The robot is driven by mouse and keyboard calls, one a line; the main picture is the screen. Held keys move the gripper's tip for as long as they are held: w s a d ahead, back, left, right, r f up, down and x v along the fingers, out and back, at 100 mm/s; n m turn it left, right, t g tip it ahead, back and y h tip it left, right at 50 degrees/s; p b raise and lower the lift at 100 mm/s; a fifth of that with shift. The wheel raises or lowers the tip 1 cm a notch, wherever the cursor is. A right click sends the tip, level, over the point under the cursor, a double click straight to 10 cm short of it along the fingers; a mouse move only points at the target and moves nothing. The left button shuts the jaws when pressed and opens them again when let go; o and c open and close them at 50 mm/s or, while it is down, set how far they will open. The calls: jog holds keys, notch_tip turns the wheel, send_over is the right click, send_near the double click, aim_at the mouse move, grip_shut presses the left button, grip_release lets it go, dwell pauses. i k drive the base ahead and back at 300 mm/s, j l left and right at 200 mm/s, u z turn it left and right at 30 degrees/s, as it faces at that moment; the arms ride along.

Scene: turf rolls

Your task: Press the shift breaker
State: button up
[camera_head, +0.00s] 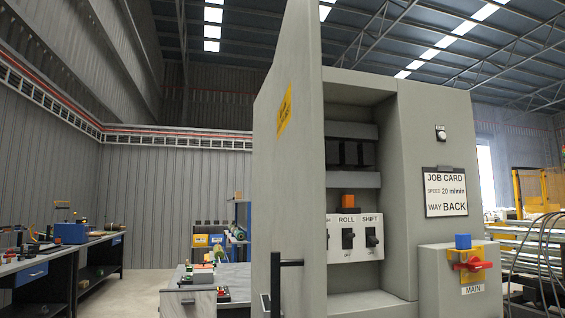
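The shift breaker (371,238) is a black toggle on a white panel inside the open grey cabinet (437,118), under the label SHIFT. A small word, seemingly OFF, is below it; I cannot tell for sure which way the toggle is set. The roll breaker (347,239), a similar black toggle, is just left of it under the label ROLL. Another breaker further left is mostly hidden by the open cabinet door (292,170). My gripper is not in view.
The door with its black handle (286,263) stands open left of the breakers. An orange block (348,201) sits above them. A box labelled MAIN with a red switch (473,265) and blue block (463,241) stands right. A job card (445,191) reads WAY BACK. Workbenches stand left.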

aim_at(373, 240)
jog(key=i+l+u, duration=0.15)
jog(key=l, duration=0.4)
jog(key=i+l+u, duration=0.2)
jog(key=l, duration=0.3)
jog(key=l+u, duration=0.15)
jog(key=l, duration=0.4)
jog(key=k, duration=0.05)
